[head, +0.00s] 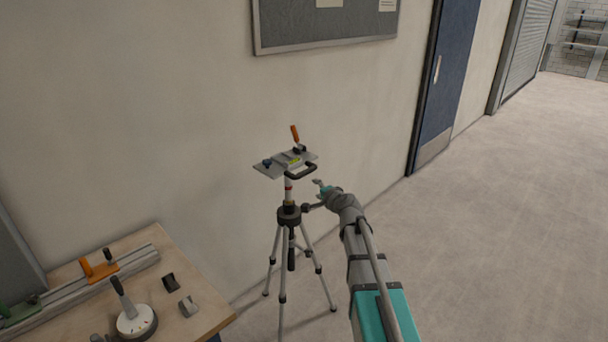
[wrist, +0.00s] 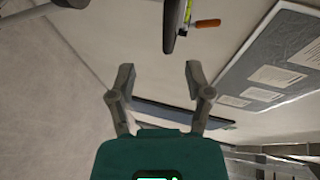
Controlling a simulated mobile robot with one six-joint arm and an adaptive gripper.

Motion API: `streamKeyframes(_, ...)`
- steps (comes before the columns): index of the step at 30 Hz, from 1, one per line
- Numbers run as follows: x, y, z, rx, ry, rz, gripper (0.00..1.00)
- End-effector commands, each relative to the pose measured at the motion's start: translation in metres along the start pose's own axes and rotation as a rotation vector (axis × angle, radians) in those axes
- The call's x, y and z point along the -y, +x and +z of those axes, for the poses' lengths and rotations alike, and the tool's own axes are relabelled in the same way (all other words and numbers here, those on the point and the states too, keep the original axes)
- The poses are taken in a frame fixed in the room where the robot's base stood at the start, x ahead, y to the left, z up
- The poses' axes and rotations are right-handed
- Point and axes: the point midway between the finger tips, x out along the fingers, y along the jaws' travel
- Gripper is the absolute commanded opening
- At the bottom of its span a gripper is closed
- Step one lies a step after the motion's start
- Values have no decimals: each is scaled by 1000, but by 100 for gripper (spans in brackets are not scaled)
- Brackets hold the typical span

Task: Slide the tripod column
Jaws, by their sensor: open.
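The tripod (head: 282,275) stands on the floor by the wall with its legs spread. Its short silver column (head: 289,190) with red marks rises from a dark collar (head: 289,214). On top sits a tilted grey plate (head: 270,171) with an orange lever (head: 295,133), a green level and a black handle (head: 302,172). My gripper (head: 320,184) is just right of the column, apart from it. In the wrist view my gripper (wrist: 158,74) is open with nothing between its fingers. The orange lever (wrist: 207,23) and a dark handle (wrist: 173,25) show above the fingers.
A wooden bench (head: 200,290) at the lower left holds a rail with an orange clamp (head: 100,268), a white round dial with a handle (head: 136,320) and small grey blocks. A wall is close behind the tripod. Floor to the right is clear, towards a blue door (head: 440,90).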

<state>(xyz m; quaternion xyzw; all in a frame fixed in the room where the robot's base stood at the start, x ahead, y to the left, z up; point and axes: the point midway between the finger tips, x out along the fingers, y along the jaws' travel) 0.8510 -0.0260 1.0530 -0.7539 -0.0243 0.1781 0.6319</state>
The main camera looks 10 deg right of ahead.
Motion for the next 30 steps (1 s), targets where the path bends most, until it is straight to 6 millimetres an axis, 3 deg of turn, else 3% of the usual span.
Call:
streamKeyframes(6,8,5,-17,-54,72,-44,65)
streamKeyframes(20,8,9,-16,-52,70,-43,65)
streamKeyframes(30,9,42,-17,-50,69,-43,65)
